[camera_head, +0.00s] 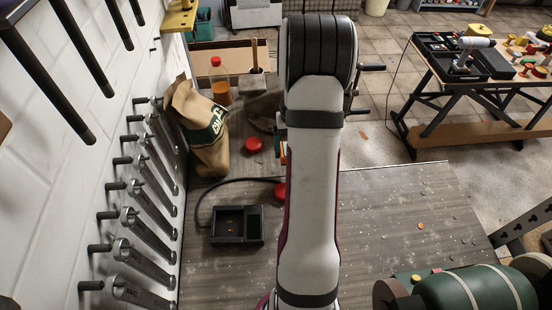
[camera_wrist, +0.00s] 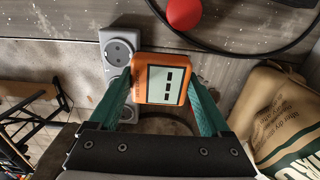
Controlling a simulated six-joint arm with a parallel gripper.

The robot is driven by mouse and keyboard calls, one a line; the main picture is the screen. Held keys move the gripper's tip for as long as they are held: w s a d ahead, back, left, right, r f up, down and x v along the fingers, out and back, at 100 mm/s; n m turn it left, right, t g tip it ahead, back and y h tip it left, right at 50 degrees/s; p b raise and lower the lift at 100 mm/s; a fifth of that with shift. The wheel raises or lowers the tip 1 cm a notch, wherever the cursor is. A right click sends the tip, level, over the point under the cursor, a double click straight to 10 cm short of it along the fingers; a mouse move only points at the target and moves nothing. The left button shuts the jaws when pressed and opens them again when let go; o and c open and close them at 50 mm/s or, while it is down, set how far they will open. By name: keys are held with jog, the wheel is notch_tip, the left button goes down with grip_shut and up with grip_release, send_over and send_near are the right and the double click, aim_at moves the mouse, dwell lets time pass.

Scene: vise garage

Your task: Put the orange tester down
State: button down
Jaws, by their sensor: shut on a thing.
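The orange tester (camera_wrist: 165,84) has a pale screen with dark marks. In the wrist view it sits between the two green fingers of my gripper (camera_wrist: 163,88), which are shut on it. In the head view my arm hides most of the gripper, and only a small orange and white part (camera_head: 284,153) shows at the arm's left edge. Whether the tester touches anything below it cannot be told.
A grey socket strip (camera_wrist: 117,50) lies beside the tester. A red round thing (camera_wrist: 184,13) and a black cable are close by. A paper bag (camera_head: 207,135), a bottle (camera_head: 220,82) and a black tray-like box (camera_head: 237,226) stand left. The bench right of my arm (camera_head: 400,215) is mostly clear.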

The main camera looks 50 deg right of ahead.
send_over(276, 165)
notch_tip(276, 165, down, 3)
jog(key=shift+a+f, duration=0.1)
jog(key=shift+f, duration=1.85)
jog(key=shift+f, duration=0.1)
grip_release()
